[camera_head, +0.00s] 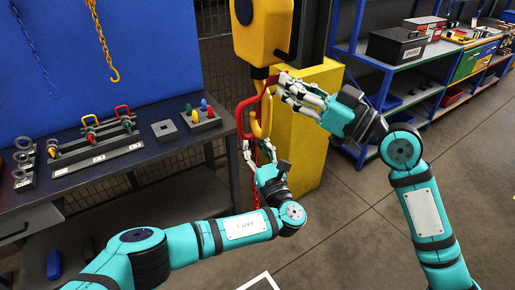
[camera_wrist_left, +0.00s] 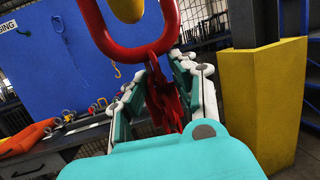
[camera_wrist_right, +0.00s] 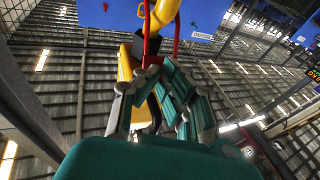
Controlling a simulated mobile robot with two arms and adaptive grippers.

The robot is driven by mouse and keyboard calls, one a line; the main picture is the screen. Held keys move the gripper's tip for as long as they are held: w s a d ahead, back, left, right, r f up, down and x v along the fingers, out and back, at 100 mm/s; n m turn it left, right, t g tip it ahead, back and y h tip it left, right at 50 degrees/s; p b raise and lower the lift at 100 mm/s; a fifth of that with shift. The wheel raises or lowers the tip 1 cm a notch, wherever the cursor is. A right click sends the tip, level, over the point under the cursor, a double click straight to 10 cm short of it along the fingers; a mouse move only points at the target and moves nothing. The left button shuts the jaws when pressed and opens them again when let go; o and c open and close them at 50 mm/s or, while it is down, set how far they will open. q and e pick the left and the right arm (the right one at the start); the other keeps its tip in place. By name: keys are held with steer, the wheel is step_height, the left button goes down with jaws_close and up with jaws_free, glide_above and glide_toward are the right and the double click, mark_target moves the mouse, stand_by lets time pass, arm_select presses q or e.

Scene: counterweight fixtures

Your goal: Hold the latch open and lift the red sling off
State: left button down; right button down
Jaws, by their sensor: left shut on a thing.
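The yellow hook (camera_head: 264,122) hangs under a yellow hoist body (camera_head: 262,32). The red sling's ring (camera_head: 240,118) is at the hook's left side; in the left wrist view the ring (camera_wrist_left: 119,53) encloses the hook's yellow tip (camera_wrist_left: 127,8), but I cannot tell if it bears on it. My left gripper (camera_head: 258,148) is shut on the red sling (camera_wrist_left: 167,98) just below the ring. My right gripper (camera_head: 280,88) is at the hook's upper right, its fingertips at a red latch piece (camera_wrist_right: 152,58). Whether they press on it or grip it is unclear.
A dark bench (camera_head: 165,152) at left carries fixtures with coloured shackles and eye bolts. A yellow column (camera_head: 308,135) stands close behind the hook and right hand. A blue shelf rack (camera_head: 405,75) is at the back right. The floor at right is clear.

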arm_select(q)
steer(key=shift+w+a+r, duration=0.1)
steer(key=shift+w+a, duration=0.35)
steer(key=shift+w, duration=0.35)
steer(key=shift+w+a, duration=0.4)
steer(key=shift+w, duration=0.35)
steer(key=w+a+f, duration=0.2)
steer(key=w+a, duration=0.1)
steer(key=w, duration=0.3)
steer(key=shift+w+a, duration=0.3)
steer(key=shift+w, duration=0.05)
stand_by(0.5)
